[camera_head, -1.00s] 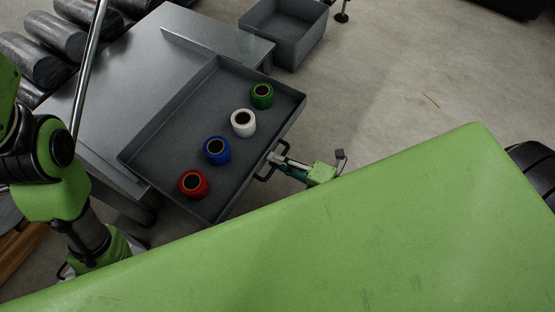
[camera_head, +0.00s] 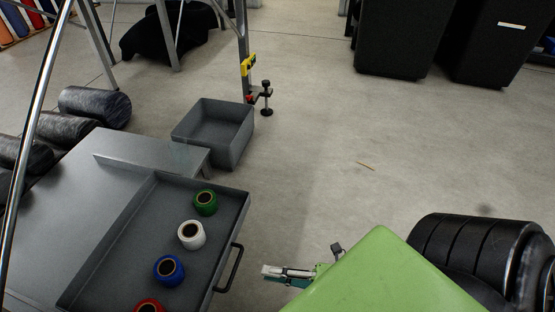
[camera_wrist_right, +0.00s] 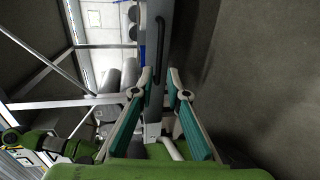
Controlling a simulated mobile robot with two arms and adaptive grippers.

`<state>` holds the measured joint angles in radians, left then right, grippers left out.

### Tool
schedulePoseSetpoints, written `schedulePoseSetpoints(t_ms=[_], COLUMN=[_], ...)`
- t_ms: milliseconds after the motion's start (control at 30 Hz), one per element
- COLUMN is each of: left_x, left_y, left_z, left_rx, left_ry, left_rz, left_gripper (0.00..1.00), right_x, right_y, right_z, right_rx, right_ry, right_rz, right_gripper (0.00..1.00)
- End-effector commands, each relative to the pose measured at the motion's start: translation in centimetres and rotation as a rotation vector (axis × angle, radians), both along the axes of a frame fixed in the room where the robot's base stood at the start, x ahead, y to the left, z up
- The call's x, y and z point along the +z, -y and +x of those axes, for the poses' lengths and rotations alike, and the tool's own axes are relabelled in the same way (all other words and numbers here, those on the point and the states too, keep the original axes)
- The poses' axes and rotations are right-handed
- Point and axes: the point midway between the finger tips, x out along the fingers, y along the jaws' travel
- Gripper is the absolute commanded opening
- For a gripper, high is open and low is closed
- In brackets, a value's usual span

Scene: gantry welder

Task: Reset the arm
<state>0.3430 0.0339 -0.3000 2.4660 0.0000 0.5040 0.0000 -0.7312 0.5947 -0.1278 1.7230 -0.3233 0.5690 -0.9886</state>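My right gripper (camera_head: 272,274) is at the bottom middle of the head view, to the right of the drawer handle (camera_head: 229,268) and apart from it. In the right wrist view its two fingers (camera_wrist_right: 158,92) stand apart with nothing held, and the dark handle (camera_wrist_right: 158,62) shows beyond them. The handle is on the side of a grey open drawer (camera_head: 125,235) that holds a green spool (camera_head: 206,202), a white spool (camera_head: 192,235), a blue spool (camera_head: 169,270) and a red spool (camera_head: 149,307), cut by the lower edge. My left gripper is out of view.
A metal table (camera_head: 65,205) stands behind the drawer. An empty grey bin (camera_head: 232,143) is on the floor beyond it. Dark rolls (camera_head: 95,106) lie at the left. A clamp stand (camera_head: 266,98) is near the bin. The floor at centre right is clear apart from a small stick.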

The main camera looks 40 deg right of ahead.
Motion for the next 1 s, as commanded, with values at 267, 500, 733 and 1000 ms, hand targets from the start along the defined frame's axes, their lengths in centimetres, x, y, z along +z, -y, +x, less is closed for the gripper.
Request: schedulePoseSetpoints(t_ms=[267,500,733,1000], left_x=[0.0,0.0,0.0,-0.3], left_y=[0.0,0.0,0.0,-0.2], left_z=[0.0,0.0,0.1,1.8], left_rx=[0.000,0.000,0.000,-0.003], left_ry=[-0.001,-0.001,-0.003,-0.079], left_rz=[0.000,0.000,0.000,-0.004], left_gripper=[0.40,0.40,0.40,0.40], right_x=[0.2,0.2,0.7,13.0], right_y=[0.5,0.5,0.3,-5.4], right_z=[-0.8,-0.7,-0.5,3.5], right_rx=[0.000,0.000,-0.001,-0.013], right_ry=[0.000,0.001,0.004,0.091], right_rz=[0.000,0.001,0.013,0.380], right_gripper=[0.14,0.14,0.14,0.14])
